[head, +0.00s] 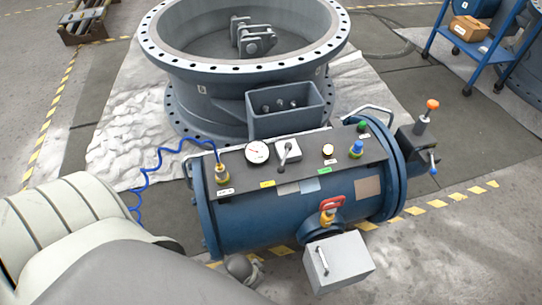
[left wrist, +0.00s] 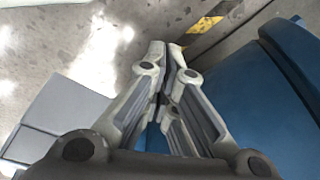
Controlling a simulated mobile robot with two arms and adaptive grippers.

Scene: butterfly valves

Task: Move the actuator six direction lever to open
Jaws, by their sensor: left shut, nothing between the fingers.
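The blue cylindrical actuator (head: 265,215) lies in front of the large grey valve ring in the head view. On its dark top panel a small black-and-silver lever (head: 287,152) stands on a light grey block, tilted slightly. A red handle (head: 331,203) on a yellow-orange fitting is on its front side. The labels are too small to read, so I cannot tell which is the direction lever. My left gripper (head: 250,268) is low in front of the actuator, left of the grey box. In the left wrist view my left gripper (left wrist: 165,55) is shut and empty, beside the blue cylinder (left wrist: 265,110).
A grey box (head: 338,262) with a handle hangs at the actuator's front; it also shows in the wrist view (left wrist: 60,115). A gauge (head: 257,152), knobs and a coiled blue hose (head: 150,165) are around the panel. The valve ring (head: 185,85) stands behind. A blue cart (head: 480,50) is far right.

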